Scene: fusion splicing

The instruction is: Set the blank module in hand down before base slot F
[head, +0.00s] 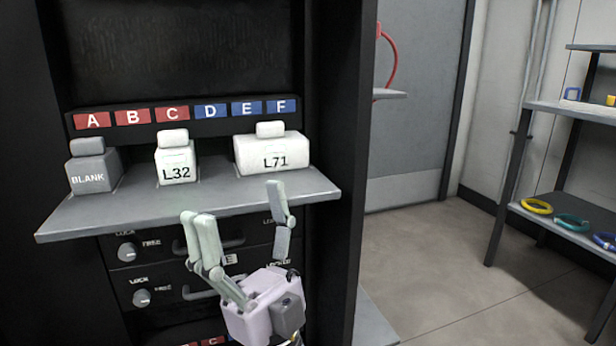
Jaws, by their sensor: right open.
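The grey module marked BLANK (92,172) stands upright on the shelf (120,212) at the left, below label A. The label F (281,106) is the rightmost of the row above the shelf. The wide white module L71 (262,158) stands below labels E and F. My right gripper (236,203) is open in front of the shelf's front edge, below and in front of L71. Nothing shows between its fingers. My left gripper is not in view.
The white module L32 (175,165) stands below label C, with bare shelf on both sides of it. Knobs and drawer handles sit below the shelf. At the right, a rack (567,113) holds coloured rings. The floor (440,260) between is clear.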

